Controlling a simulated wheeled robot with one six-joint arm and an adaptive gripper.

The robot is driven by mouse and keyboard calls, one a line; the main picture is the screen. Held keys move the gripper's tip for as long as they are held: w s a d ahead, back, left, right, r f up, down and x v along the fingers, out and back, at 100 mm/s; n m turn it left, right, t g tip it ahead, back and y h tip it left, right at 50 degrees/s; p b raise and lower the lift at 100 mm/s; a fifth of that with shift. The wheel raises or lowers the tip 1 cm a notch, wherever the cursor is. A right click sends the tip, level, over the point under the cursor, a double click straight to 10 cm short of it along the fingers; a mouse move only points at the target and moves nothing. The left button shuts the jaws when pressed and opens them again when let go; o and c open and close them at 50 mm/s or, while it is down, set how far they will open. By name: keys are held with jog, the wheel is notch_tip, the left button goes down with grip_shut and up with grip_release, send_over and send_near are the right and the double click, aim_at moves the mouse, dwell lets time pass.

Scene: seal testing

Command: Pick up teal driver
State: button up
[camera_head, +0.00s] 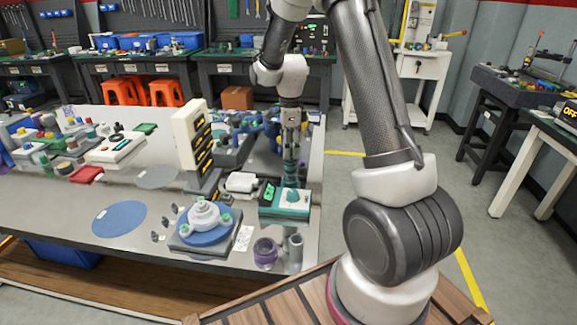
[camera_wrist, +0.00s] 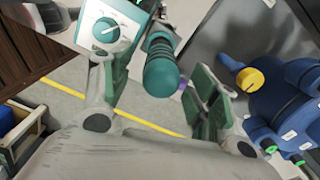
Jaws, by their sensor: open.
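The teal driver (camera_wrist: 160,66) shows a ribbed, dark teal handle in the wrist view. Its rounded end faces the camera, and its far end runs out at the top of the picture. My gripper (camera_wrist: 165,85) is open, with a green-padded finger on each side of the handle. A gap shows between the handle and the right finger; the left finger is closer, and I cannot tell if it touches. In the head view my gripper (camera_head: 291,150) points down over the right part of the bench, and the driver there is too small to make out clearly.
A teal-and-white box with a knob (camera_head: 287,201) sits just in front of my gripper; it also shows in the wrist view (camera_wrist: 108,28). Blue equipment with a yellow knob (camera_wrist: 250,80) stands close at the right. A round fixture (camera_head: 204,217) and purple cup (camera_head: 265,252) are nearer.

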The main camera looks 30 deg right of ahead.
aim_at(290, 166)
notch_tip(290, 166, down, 4)
jog(key=shift+w+d+f, duration=0.1)
jog(key=c, duration=1.3)
